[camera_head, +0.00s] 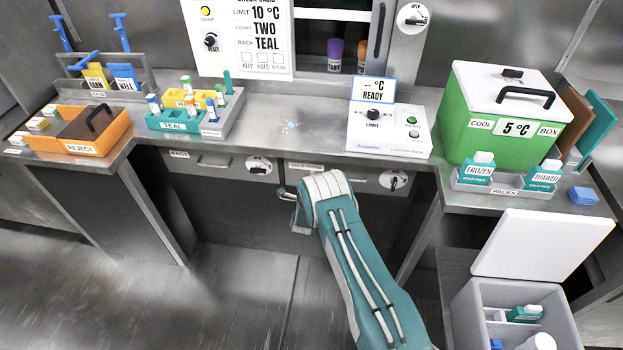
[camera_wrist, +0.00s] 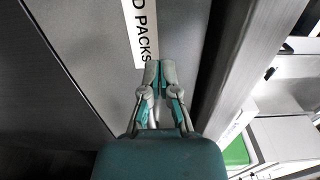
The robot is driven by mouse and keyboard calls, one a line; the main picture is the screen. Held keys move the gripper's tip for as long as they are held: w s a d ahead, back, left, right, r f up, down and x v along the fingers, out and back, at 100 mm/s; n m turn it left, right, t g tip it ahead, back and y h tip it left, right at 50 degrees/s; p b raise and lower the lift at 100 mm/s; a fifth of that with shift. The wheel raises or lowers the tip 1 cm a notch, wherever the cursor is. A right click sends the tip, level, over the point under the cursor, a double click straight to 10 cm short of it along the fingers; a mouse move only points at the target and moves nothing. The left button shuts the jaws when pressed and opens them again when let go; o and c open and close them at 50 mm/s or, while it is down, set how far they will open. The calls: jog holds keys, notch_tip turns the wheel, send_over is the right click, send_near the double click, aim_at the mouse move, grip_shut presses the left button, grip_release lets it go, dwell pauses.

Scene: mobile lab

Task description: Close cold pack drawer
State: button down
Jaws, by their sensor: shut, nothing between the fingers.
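The cold pack drawer (camera_head: 365,180) is a grey metal front under the middle of the counter, right of the other drawer. Its label is partly hidden by my arm in the head view. In the wrist view the label (camera_wrist: 143,32) ends in "D PACKS" on the grey drawer front (camera_wrist: 100,45). My gripper (camera_wrist: 159,72) is shut and empty, its fingertips at the drawer front just below the label in the picture. I cannot tell whether they touch it. The drawer looks about flush with the counter front, but any small gap cannot be judged.
The counter above holds a white control box (camera_head: 390,138), a tube rack (camera_head: 205,117) and a green cool box (camera_head: 507,120). The floor (camera_head: 235,290) left of my arm is clear.

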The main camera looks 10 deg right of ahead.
jog(key=v, duration=1)
jog(key=w+r+n+g+y, duration=0.1)
jog(key=w+r+n, duration=0.1)
jog(key=r, duration=0.5)
jog(key=w+r+n+g+y, duration=0.1)
jog(key=w+r+n+y, duration=0.15)
jog(key=r, duration=0.55)
jog(key=s+r+n+g+y, duration=0.1)
jog(key=s+r+n+g, duration=0.15)
jog(key=r, duration=0.55)
jog(key=s+r+n+g+y, duration=0.1)
jog(key=s+r+n, duration=0.25)
jog(key=r, duration=0.45)
jog(key=s+d+r+n+g+y, duration=0.1)
jog(key=s+r+n, duration=0.25)
jog(key=s, duration=0.45)
jog(key=s+r+n+g, duration=0.2)
jog(key=s+r, duration=0.3)
jog(key=s, duration=0.4)
jog(key=s+d+n+g, duration=0.1)
jog(key=s+n, duration=0.1)
jog(key=s, duration=0.8)
jog(key=s+d+r+n+g, duration=0.1)
jog(key=s+d+n+g, duration=0.1)
jog(key=s, duration=0.8)
jog(key=shift+d+n+h, duration=0.2)
jog(key=shift+n+h, duration=0.25)
jog(key=shift+n, duration=0.35)
